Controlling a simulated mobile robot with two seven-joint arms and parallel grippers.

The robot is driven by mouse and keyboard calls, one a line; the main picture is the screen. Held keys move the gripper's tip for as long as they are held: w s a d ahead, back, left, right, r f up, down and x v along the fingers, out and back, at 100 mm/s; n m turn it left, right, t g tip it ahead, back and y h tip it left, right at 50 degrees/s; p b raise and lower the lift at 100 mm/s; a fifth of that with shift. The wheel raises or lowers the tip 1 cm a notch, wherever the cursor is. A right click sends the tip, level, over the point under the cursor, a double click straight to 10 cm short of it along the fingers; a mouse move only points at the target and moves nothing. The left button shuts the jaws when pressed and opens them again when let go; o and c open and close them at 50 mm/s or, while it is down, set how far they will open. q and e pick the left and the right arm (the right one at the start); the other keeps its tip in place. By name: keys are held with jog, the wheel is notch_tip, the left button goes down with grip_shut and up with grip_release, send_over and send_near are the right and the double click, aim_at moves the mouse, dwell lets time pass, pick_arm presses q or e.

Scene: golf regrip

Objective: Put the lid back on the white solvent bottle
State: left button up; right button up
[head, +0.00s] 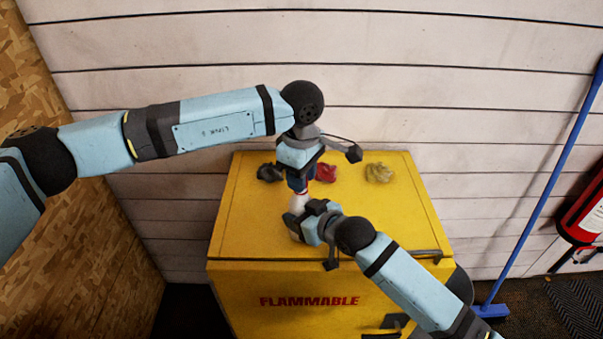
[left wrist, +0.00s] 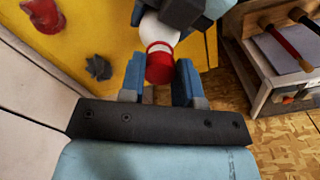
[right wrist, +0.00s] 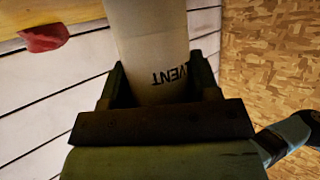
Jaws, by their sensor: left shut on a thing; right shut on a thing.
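The white solvent bottle (head: 297,204) is above the yellow cabinet top. My right gripper (head: 305,221) is shut around its body; the right wrist view shows the bottle (right wrist: 152,38) between the fingers, with part of its black lettering. My left gripper (head: 299,182) is directly above, pointing down. In the left wrist view the red lid (left wrist: 160,62) is between its fingers (left wrist: 158,80), in line with the bottle's white top (left wrist: 157,32). The lid appears to meet the neck; I cannot tell whether it is seated. The bottle's base is hidden by my right gripper.
The yellow cabinet (head: 235,225) is marked FLAMMABLE. Dark (head: 268,172), red (head: 327,172) and tan (head: 380,173) crumpled rags lie along its back. A plank wall stands behind. A blue broom (head: 548,185) and a red fire extinguisher (head: 583,213) are at the right.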

pick_arm(q)
jog(key=shift+f, duration=0.35)
jog(key=m, duration=1.7)
jog(key=shift+a+m, duration=0.1)
jog(key=shift+m, duration=0.2)
jog(key=m, duration=0.5)
jog(key=o, duration=0.9)
